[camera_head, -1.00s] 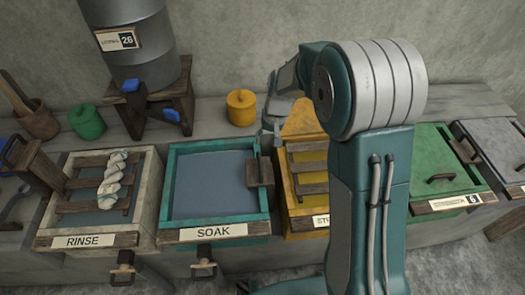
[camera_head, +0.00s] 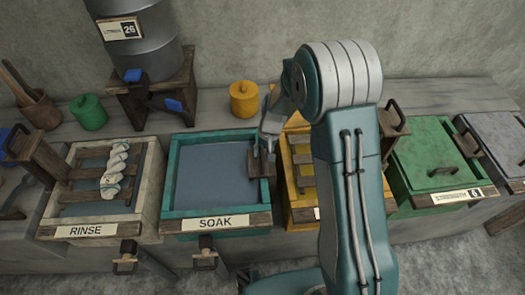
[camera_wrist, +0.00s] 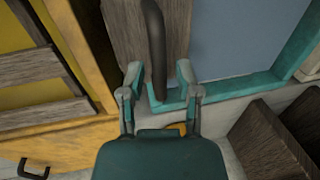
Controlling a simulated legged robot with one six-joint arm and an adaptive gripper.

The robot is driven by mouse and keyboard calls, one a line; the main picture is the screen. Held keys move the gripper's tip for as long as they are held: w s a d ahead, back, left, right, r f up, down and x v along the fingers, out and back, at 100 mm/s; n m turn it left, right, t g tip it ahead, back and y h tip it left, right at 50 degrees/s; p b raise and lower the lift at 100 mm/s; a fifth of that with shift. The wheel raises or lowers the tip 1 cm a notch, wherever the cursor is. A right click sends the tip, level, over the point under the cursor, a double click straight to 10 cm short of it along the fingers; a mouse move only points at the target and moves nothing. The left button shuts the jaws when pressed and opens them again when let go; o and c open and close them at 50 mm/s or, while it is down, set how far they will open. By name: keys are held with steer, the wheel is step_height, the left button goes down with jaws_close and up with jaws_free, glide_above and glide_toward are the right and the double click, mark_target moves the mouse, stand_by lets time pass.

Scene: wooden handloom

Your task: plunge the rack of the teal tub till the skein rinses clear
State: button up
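The teal tub (camera_head: 168,190), labelled SOAK, holds flat blue-grey liquid; no skein shows in it. A brown wooden board (camera_head: 262,168) with a dark upright handle (camera_wrist: 155,45) stands at its right rim; any rack slats under the liquid are hidden. My gripper (camera_wrist: 159,74) is open at this handle, with the handle between its fingers and gaps visible on both sides. In the head view my gripper (camera_head: 266,140) is over the tub's right rim. A white twisted skein (camera_head: 114,170) lies on the wooden rack (camera_head: 82,184) of the pale RINSE tub (camera_head: 150,180).
A yellow tub (camera_head: 300,213) with a slatted rack adjoins on the right, partly behind my arm. Beyond are a green lidded tub (camera_head: 425,150) and a grey one (camera_head: 490,140). A metal drum (camera_head: 140,50), yellow jar (camera_head: 244,98) and green jar (camera_head: 88,112) stand behind.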

jaws_close()
steer(key=shift+r, duration=0.1)
step_height(320, 180, up, 15)
stand_by(0.4)
steer(key=o, duration=0.5)
jaws_free()
step_height(320, 180, up, 12)
steer(key=d, duration=0.2)
steer(key=shift+f, duration=0.25)
steer(key=shift+d, duration=0.1)
